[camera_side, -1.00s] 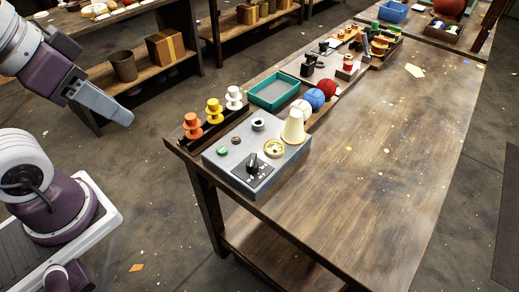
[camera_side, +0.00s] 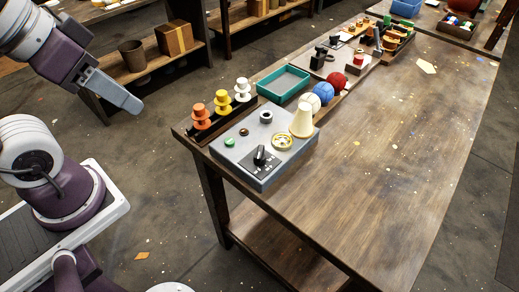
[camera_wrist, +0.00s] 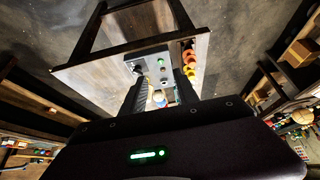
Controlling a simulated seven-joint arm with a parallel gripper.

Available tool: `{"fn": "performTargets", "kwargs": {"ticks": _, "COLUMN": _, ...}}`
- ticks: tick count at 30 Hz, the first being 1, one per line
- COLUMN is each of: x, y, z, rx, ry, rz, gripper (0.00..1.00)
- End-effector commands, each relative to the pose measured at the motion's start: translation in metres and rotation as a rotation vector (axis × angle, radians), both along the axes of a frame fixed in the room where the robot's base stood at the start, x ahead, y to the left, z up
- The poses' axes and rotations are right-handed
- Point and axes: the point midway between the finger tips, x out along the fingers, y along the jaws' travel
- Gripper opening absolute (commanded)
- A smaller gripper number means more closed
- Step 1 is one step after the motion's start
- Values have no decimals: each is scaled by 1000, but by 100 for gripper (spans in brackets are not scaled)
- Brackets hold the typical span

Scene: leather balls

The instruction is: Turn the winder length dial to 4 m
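The winder is a grey box (camera_side: 225,153) on the near left corner of the table. Its length dial is a black knob (camera_side: 260,155) on a dark marked plate (camera_side: 268,167) at the box's front; the marks are too small to read. The box (camera_wrist: 150,65) also shows in the wrist view, beyond my fingers. My gripper (camera_side: 136,105) is in the air left of the table, well apart from the dial. In the wrist view its two fingers (camera_wrist: 160,90) stand apart with nothing held between them.
A teal tray (camera_side: 284,84) and balls (camera_side: 323,90) lie further back. The table's right side (camera_side: 410,170) is mostly clear.

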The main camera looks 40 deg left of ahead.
Motion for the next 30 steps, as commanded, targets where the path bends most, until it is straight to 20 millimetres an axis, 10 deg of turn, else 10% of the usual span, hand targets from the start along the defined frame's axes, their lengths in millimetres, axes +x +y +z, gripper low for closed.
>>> {"fn": "performTargets", "kwargs": {"ticks": 6, "x": 7, "y": -1, "z": 2, "rx": 12, "ry": 17, "rz": -29, "gripper": 58}}
{"fn": "performTargets", "kwargs": {"ticks": 11, "x": 67, "y": -19, "z": 0, "rx": 104, "ry": 153, "rz": -288, "gripper": 61}}
{"fn": "performTargets", "kwargs": {"ticks": 19, "x": 178, "y": -82, "z": -86, "rx": 235, "ry": 385, "rz": -853, "gripper": 61}}
{"fn": "performTargets", "kwargs": {"ticks": 30, "x": 197, "y": -104, "z": -160, "rx": 257, "ry": 450, "rz": -1029, "gripper": 61}}
